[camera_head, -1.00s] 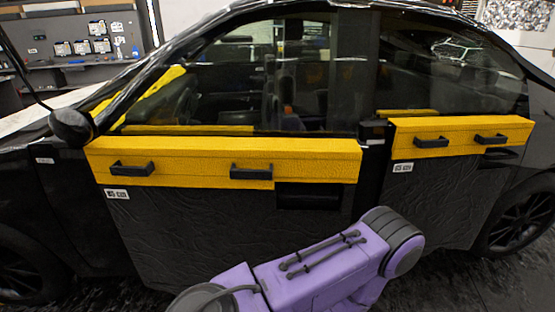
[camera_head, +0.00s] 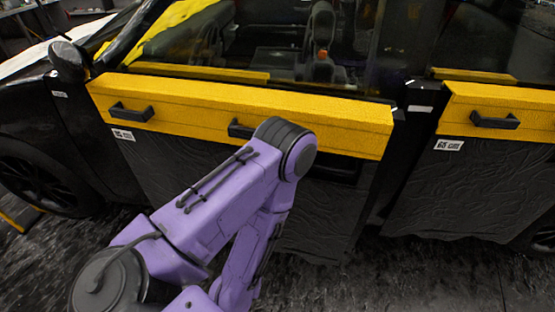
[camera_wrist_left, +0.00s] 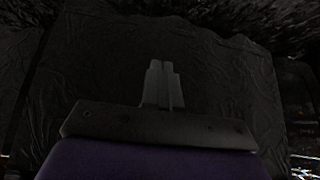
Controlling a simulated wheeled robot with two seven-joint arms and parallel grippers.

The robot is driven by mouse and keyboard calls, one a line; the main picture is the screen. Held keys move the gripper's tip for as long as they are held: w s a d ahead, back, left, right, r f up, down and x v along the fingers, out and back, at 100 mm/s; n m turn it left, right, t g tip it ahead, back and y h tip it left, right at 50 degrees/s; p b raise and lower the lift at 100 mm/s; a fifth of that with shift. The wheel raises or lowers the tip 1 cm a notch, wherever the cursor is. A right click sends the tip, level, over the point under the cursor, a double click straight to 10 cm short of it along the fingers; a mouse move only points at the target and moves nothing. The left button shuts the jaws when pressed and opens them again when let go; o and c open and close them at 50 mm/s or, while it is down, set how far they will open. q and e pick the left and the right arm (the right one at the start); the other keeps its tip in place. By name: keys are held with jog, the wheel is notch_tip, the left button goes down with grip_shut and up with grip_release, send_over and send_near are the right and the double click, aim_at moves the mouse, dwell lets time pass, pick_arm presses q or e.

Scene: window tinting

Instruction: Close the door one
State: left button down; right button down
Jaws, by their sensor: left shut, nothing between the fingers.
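The front door (camera_head: 165,165) of the black car, covered below the window with dark wrinkled sheet, carries a yellow padded strip (camera_head: 330,118) with black handles. Its rear edge seems to stand slightly out from the pillar; I cannot tell how far. My purple left arm crosses in front of the door in the head view and hides part of one handle (camera_head: 238,129). My left gripper (camera_wrist_left: 162,68) shows in the left wrist view, shut and empty, facing the dark wrinkled sheet (camera_wrist_left: 225,85). I cannot tell whether it touches. My right gripper is not in view.
The rear door (camera_head: 470,185) to the right has its own yellow strip and handle (camera_head: 494,120). The side mirror (camera_head: 68,60) and front wheel (camera_head: 40,180) are at the left. The dark floor (camera_head: 440,275) beside the car is clear at the lower right.

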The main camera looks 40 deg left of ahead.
pick_arm(q)
jog(key=w+d+r+t+y+p, duration=0.1)
jog(key=w+r+t, duration=0.2)
jog(key=r, duration=0.4)
jog(key=w+d+r+m+t+y+p, duration=0.1)
jog(key=w+d+r+t, duration=0.2)
jog(key=r, duration=0.4)
jog(key=w+r+t+y+p, duration=0.1)
jog(key=w+r+t, duration=0.25)
jog(key=r, duration=0.35)
jog(key=b+x, duration=0.6)
jog(key=x, duration=0.8)
jog(key=shift+w+f+b, duration=0.2)
jog(key=shift+w+b, duration=0.05)
jog(key=shift+b, duration=0.15)
jog(key=shift+w, duration=0.1)
